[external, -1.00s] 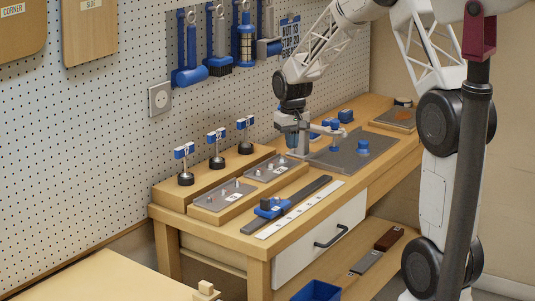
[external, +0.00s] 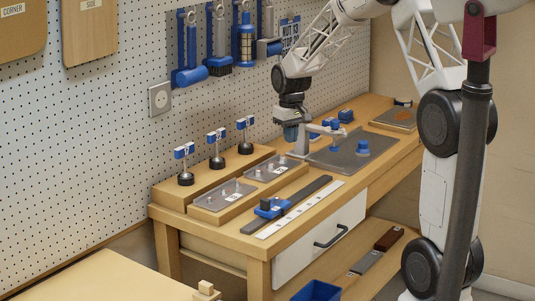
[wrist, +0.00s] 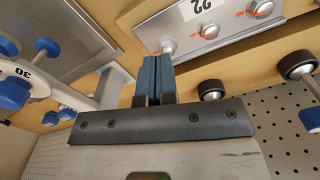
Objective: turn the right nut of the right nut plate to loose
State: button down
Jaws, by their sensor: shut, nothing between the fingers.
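The right nut plate (external: 268,174) is a grey plate on a wooden block, with small silver nuts on it. In the wrist view this plate (wrist: 228,22) carries a label that reads upside down, like 22. Its nut nearest my fingers (wrist: 168,46) has an orange mark beside it; two more nuts (wrist: 209,30) (wrist: 261,7) sit farther right. My gripper (wrist: 158,58) is shut and empty, its blue-grey fingertips just below that nearest nut in the picture. I cannot tell whether they touch it. In the external view my gripper (external: 291,133) is above the plate's far right end, its tips unclear.
A left nut plate (external: 222,196) lies beside it. Black-based posts with blue tags (external: 216,148) stand behind. A pale bracket (external: 300,144) with a blue-knobbed arm stands close to my gripper. A grey board (external: 350,155) lies right. A blue slider (external: 270,207) is in front.

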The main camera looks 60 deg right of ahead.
jog(key=shift+w+a+r+n, duration=0.1)
jog(key=shift+w+r+n, duration=0.05)
jog(key=shift+n, duration=0.8)
jog(key=shift+w+r+n, duration=0.1)
jog(key=shift+r+n, duration=0.05)
jog(key=shift+n, duration=0.8)
jog(key=shift+f, duration=0.1)
